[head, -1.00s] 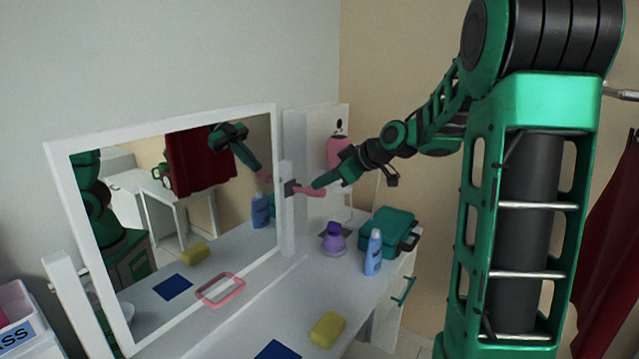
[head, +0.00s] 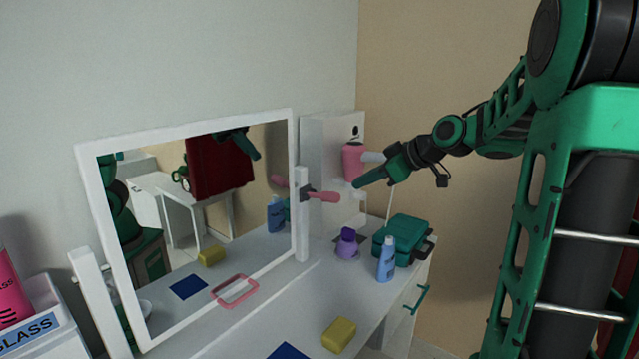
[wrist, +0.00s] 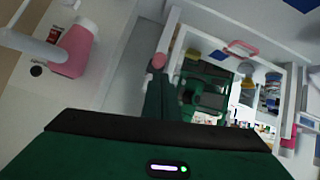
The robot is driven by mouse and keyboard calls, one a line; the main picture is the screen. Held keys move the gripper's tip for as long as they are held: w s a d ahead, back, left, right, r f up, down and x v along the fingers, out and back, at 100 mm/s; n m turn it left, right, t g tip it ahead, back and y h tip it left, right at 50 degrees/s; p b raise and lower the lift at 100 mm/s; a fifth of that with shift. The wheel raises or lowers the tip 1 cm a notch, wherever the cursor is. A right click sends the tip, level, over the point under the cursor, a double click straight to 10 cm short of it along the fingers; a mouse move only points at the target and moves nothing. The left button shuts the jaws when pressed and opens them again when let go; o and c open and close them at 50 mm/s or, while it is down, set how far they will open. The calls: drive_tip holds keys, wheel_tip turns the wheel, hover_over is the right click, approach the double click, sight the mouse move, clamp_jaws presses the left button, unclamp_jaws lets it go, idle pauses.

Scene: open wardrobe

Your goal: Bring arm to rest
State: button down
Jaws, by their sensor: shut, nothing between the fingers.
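My gripper (head: 357,184) is green and dark, at the end of my arm, which reaches in from the right of the head view. It is shut and empty, in the air above the white dressing table (head: 268,318). A pink knob (head: 322,197) on the mirror's right post is just left of the fingertips, with a gap between them. In the wrist view, the pink knob (wrist: 159,61) shows beyond the fingers, and my reflection shows in the mirror.
A framed mirror (head: 115,235) stands on the table. A purple bottle (head: 347,244), blue bottle (head: 386,262), teal case (head: 402,236) and yellow sponge (head: 339,335) stand or lie on the table. A pink hair dryer (head: 353,160) hangs behind. A bin labelled GLASS (head: 36,330) is at left.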

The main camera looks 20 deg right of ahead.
drive_tip(key=s+f+m+g+h, duration=0.1)
drive_tip(key=s+f+m+g, duration=0.2)
drive_tip(key=s, duration=0.9)
drive_tip(key=s+a+f+m+g+h, duration=0.1)
drive_tip(key=s+f+m, duration=0.5)
drive_tip(key=s, duration=0.6)
drive_tip(key=s+f+m+g+h, duration=0.2)
drive_tip(key=s+f+m+g, duration=0.3)
drive_tip(key=s, duration=0.7)
drive_tip(key=shift+a+f+g, duration=0.3)
drive_tip(key=shift+f+g, duration=0.25)
drive_tip(key=shift+g, duration=0.05)
drive_tip(key=shift+s, duration=0.1)
drive_tip(key=shift+w+f+h, duration=0.25)
drive_tip(key=shift+w+h, duration=0.05)
drive_tip(key=shift+w, duration=0.35)
